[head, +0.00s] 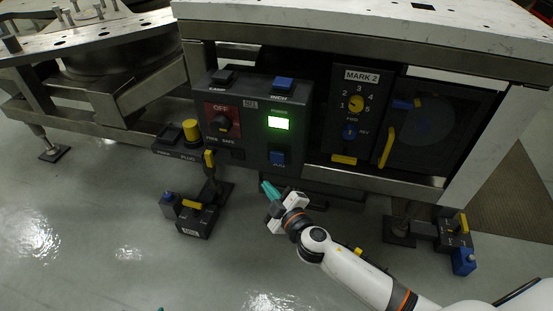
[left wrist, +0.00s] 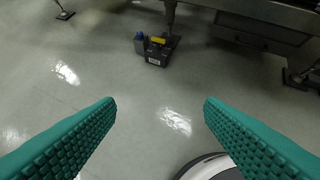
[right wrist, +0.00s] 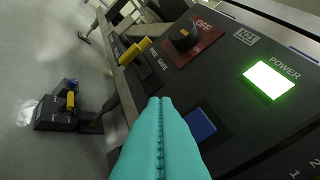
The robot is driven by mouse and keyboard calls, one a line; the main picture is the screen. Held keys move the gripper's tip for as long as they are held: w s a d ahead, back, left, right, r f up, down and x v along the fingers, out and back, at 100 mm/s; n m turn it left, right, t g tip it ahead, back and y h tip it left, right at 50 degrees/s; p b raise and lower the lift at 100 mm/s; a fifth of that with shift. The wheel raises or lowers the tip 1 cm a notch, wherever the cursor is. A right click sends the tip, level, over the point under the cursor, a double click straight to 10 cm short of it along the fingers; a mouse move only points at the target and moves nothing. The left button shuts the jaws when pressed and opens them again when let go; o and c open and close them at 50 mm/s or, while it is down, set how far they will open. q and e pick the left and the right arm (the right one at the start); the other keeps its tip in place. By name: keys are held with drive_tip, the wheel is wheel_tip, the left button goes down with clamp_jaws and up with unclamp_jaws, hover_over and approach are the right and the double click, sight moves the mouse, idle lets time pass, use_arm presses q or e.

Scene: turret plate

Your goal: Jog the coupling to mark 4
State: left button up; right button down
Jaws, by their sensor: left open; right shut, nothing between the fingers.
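The control box (head: 243,145) has a lit green POWER lamp (head: 278,123), a black rotary switch (head: 222,124) on a red OFF plate, and a blue button (head: 277,158) low on its front. A blue INCH button (head: 283,84) sits on top. The panel to its right carries a MARK 2 sign (head: 362,76), a yellow numbered dial (head: 355,103) and a blue FWD/REV knob (head: 349,132). My right gripper (head: 266,188) is shut and empty, just below the box; its fingertips (right wrist: 160,102) show left of the lower blue button (right wrist: 200,124). My left gripper (left wrist: 160,110) is open and empty over the floor.
A dark door (head: 425,125) with a yellow handle (head: 386,147) is at the right. A yellow plug-like knob (head: 190,130) juts out left of the box. Floor units with yellow levers stand at left (head: 195,218) and right (head: 455,235). The front floor is mostly clear.

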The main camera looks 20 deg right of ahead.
sight(275, 158)
use_arm(q)
drive_tip(key=shift+w+d+r+t+h+b, duration=0.2)
drive_tip(key=shift+w+r+t, duration=0.2)
drive_tip(key=shift+w, duration=0.2)
drive_tip(key=shift+w+d+r+t+h+b, duration=0.1)
drive_tip(key=shift+w+d+r+t, duration=0.15)
drive_tip(key=shift+w+t, duration=0.3)
use_arm(e)
drive_tip(key=w+d, duration=0.4)
drive_tip(key=w, duration=0.2)
drive_tip(key=shift+w+d, duration=0.15)
idle(0.8)
use_arm(q)
drive_tip(key=shift+w+r, duration=0.15)
drive_tip(key=shift+r, duration=0.05)
use_arm(e)
drive_tip(key=shift+w+d, duration=0.25)
drive_tip(key=shift+w, duration=0.1)
